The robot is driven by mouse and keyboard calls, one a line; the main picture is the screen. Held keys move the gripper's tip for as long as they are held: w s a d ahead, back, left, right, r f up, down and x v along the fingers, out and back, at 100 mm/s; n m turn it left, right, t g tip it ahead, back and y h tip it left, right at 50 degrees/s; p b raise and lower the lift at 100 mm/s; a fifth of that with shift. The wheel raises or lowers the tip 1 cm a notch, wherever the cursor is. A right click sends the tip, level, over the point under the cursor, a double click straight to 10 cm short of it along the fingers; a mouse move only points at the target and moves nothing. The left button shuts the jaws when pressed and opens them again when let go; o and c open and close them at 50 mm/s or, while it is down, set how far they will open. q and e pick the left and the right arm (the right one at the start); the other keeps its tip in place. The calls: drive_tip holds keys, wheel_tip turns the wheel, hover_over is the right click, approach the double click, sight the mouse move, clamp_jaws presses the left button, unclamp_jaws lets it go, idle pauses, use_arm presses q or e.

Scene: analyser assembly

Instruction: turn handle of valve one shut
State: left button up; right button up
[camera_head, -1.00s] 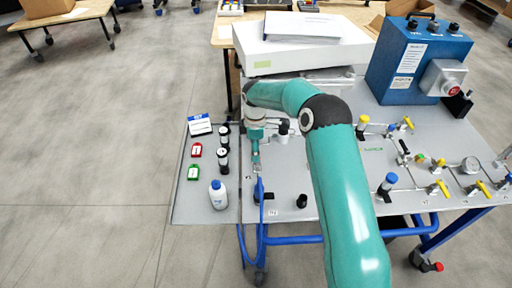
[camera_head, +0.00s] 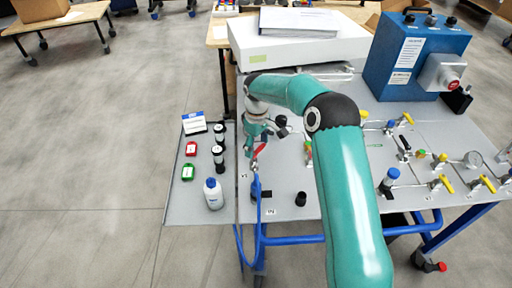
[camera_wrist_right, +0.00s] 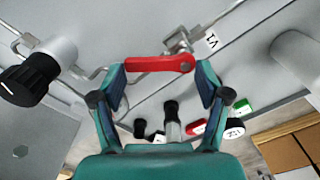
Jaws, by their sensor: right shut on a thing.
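The red handle (camera_wrist_right: 160,63) of valve one lies across the right wrist view, beside a "V1" label (camera_wrist_right: 212,40). My right gripper (camera_wrist_right: 160,80) has one finger at each end of the handle and is shut on it. In the head view the red handle (camera_head: 260,149) shows as a small red piece at my right gripper (camera_head: 254,155), over the left part of the panel table. The valve body is mostly hidden by the gripper in the head view. My left gripper is not in view.
A white bottle with a blue cap (camera_head: 213,194), black-capped vials (camera_head: 218,152), a red tag (camera_head: 191,149) and a green tag (camera_head: 188,172) stand left of the gripper. A blue box (camera_head: 415,60) and yellow-handled valves (camera_head: 445,183) are at right. Thin metal tubes run near the handle.

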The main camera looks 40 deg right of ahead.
drive_tip(key=m+b, duration=0.1)
drive_tip(key=m, duration=0.1)
drive_tip(key=s+m+b, duration=0.1)
drive_tip(key=m, duration=0.2)
drive_tip(key=shift+s+d+f+m, duration=0.1)
drive_tip(key=shift+s+d+m, duration=0.1)
drive_tip(key=shift+m, duration=0.1)
drive_tip(key=shift+s+m+b, duration=0.25)
drive_tip(key=shift+m+b, duration=0.15)
drive_tip(key=shift+m, duration=0.7)
drive_tip(key=shift+s+m+b, duration=0.2)
drive_tip(key=shift+m+b, duration=0.15)
drive_tip(key=shift+m, duration=0.75)
drive_tip(key=o, duration=1.2)
drive_tip(key=shift+c, duration=0.2)
drive_tip(key=shift+r, duration=0.75)
wheel_tip(320, 180, up, 11)
drive_tip(key=shift+f, duration=0.2)
